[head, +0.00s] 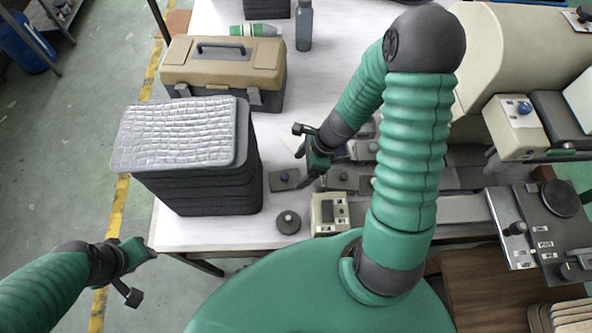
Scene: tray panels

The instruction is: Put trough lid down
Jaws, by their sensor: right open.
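A silver-grey panel (178,132) with a bumpy, tiled top lies flat on a stack of black trays (208,190) at the left of the white table. It is the most lid-like piece; I cannot tell for sure that it is the trough lid. My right gripper (300,157) is open and empty above the table, to the right of the stack and apart from it. My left gripper (142,275) has its fingers spread, empty, off the table's front left corner, below and left of the stack.
A tan toolbox (222,65) stands behind the stack, with a grey bottle (305,25) and a green-and-white cylinder (256,30) farther back. A dark round knob (288,222) is near the front edge. A cream machine (525,50) fills the right side.

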